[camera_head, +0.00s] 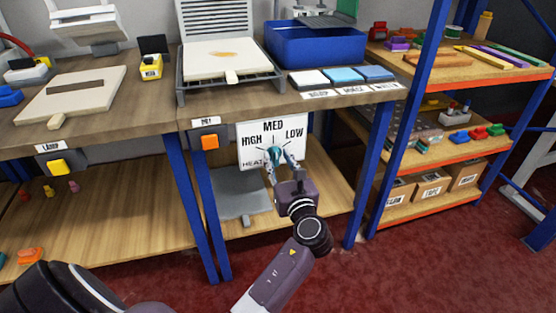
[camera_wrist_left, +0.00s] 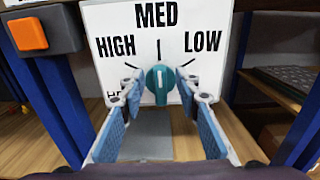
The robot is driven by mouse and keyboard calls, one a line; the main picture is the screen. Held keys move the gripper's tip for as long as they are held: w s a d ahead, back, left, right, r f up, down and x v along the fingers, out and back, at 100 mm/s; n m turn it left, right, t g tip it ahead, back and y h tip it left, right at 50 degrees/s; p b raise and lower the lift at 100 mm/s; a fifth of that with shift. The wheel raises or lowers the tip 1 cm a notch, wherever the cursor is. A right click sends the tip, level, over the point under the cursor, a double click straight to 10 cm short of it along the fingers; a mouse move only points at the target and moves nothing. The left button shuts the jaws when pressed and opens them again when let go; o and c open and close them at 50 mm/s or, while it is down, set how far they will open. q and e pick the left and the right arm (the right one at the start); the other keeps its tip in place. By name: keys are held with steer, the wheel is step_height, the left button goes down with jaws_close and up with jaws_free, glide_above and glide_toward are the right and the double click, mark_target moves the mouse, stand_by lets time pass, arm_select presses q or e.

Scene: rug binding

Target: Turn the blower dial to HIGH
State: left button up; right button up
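The blower dial (camera_head: 276,152) is a round teal knob on a white panel (camera_head: 252,131) labelled HIGH, MED and LOW. In the left wrist view the dial (camera_wrist_left: 160,84) has its pale pointer line upright, towards MED. HIGH is to its left and LOW to its right. My left gripper (camera_head: 280,161) is in front of the panel. In the left wrist view its fingers (camera_wrist_left: 160,92) are open, one on each side of the dial, with visible gaps between them and the knob. The right gripper is not in view.
An orange button box (camera_head: 209,141) is on the bench front left of the panel. Blue bench legs (camera_head: 368,170) stand on both sides. A lower wooden shelf with a grey sheet (camera_head: 240,200) is below. A blue bin (camera_head: 318,46) sits above on the bench.

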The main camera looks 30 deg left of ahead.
arm_select(q)
steer(key=shift+w+a, duration=0.4)
steer(key=shift+a, duration=0.05)
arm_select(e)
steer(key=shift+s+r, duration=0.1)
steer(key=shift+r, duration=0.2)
arm_select(q)
steer(key=shift+c, duration=0.2)
jaws_close()
